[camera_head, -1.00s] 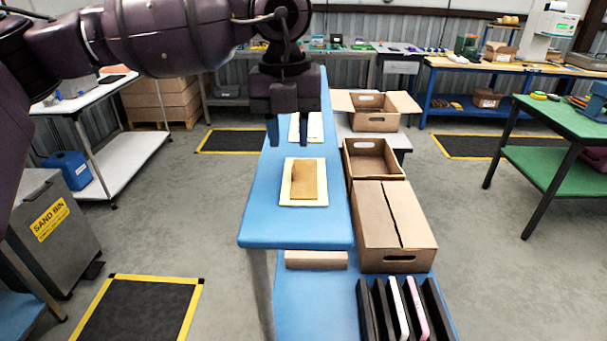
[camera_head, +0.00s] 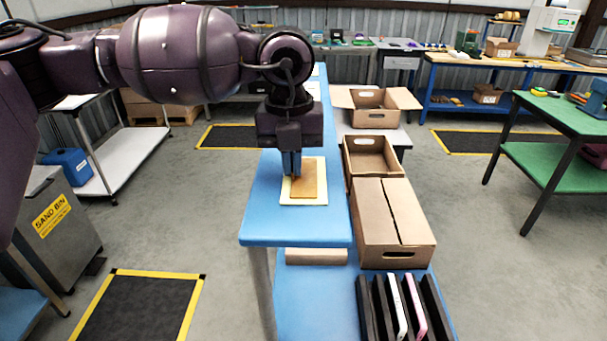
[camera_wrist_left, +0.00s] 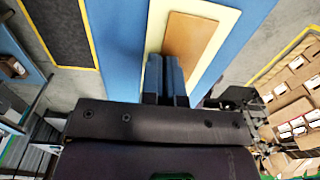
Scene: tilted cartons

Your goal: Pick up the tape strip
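The tape strip (camera_head: 310,180) is a flat orange-brown piece lying on a cream pad (camera_head: 304,200) on the narrow blue bench (camera_head: 270,225). My left gripper (camera_head: 291,174) points down at the strip's left edge. Its two fingers are drawn together. In the left wrist view the fingertips (camera_wrist_left: 165,58) sit over the pad (camera_wrist_left: 157,25) at the edge of the strip (camera_wrist_left: 195,35). The fingers hide that edge, so I cannot see whether any of the strip is between them. My right gripper is not in view.
A closed carton (camera_head: 393,220) and open cartons (camera_head: 373,160) (camera_head: 373,115) stand right of the bench. A rack with several upright panels (camera_head: 400,305) is at the front right. A brown bar (camera_head: 316,257) lies below the bench's near edge. The bench surface left of the pad is clear.

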